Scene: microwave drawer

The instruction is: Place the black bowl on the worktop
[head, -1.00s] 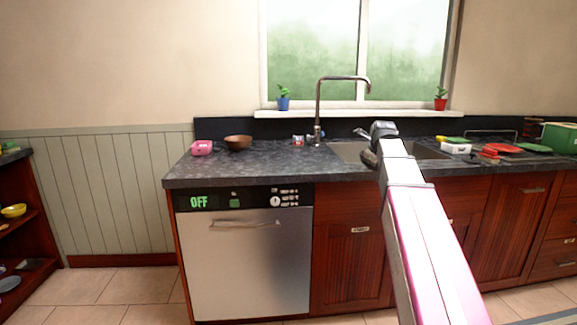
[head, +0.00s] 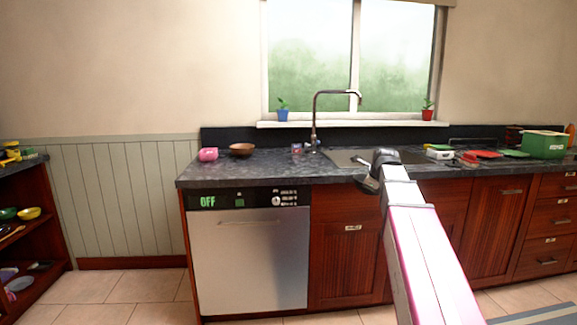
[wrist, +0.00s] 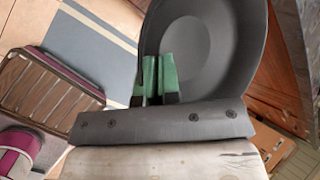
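The black bowl (wrist: 210,50) fills the upper middle of the wrist view, tilted, with its inside facing the camera. My gripper (wrist: 155,80) has its green-tipped fingers closed on the bowl's rim. In the head view the bowl (head: 367,185) shows only as a small dark shape at the end of my arm, mostly hidden. My gripper is held in front of the sink at about the height of the worktop's front edge. The worktop (head: 260,170) is dark and speckled and runs along the wall.
A brown bowl (head: 241,149) and a pink object (head: 208,154) stand on the worktop's left part. The sink (head: 345,158) and tap (head: 314,120) are in the middle. Red and green items and a green box (head: 543,145) crowd the right. The worktop between brown bowl and front edge is clear.

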